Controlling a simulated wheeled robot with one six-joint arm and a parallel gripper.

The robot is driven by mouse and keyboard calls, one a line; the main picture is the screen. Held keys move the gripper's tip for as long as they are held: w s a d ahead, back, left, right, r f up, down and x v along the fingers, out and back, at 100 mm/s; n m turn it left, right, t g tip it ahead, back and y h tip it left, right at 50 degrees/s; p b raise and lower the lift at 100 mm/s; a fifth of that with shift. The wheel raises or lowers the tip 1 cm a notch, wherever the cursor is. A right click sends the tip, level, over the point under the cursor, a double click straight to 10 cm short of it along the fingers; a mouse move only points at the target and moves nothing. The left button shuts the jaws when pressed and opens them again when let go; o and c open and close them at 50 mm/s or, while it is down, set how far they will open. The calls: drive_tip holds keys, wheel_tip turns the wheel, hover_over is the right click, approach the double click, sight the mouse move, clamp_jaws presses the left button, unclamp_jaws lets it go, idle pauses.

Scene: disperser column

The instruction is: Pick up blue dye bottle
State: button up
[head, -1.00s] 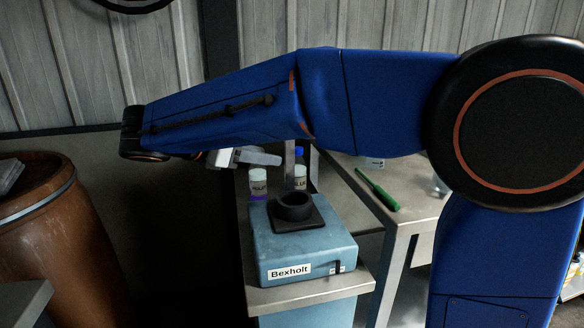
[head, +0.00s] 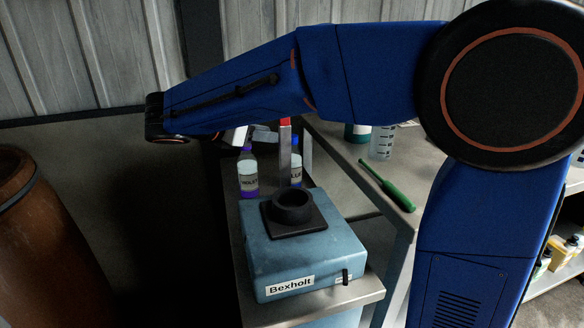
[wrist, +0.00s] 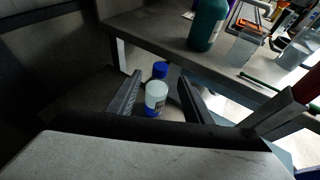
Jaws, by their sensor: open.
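The blue dye bottle (head: 296,172) stands upright behind the blue machine, with a blue cap and a pale label ending in "LUE". A grey post hides its left part in the head view. In the wrist view, a pale bottle (wrist: 156,93) with a blue cap and blue lower part shows between the two fingers. My gripper (head: 262,135) is mostly hidden by my blue arm in the head view. In the wrist view my gripper (wrist: 159,77) is open, a finger on each side of the bottle. I cannot tell whether either finger touches it.
A violet bottle (head: 247,174) stands close left of the blue one. The machine labelled Bexholt (head: 300,255) with a black ring (head: 292,205) is in front, and the red-topped grey post (head: 285,150) rises behind it. A green tool (head: 386,186) lies on the table at right.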

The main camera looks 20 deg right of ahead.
sight(293, 136)
drive_tip(key=shift+x, duration=4.7)
drive_tip(key=shift+f, duration=0.1)
clamp_jaws()
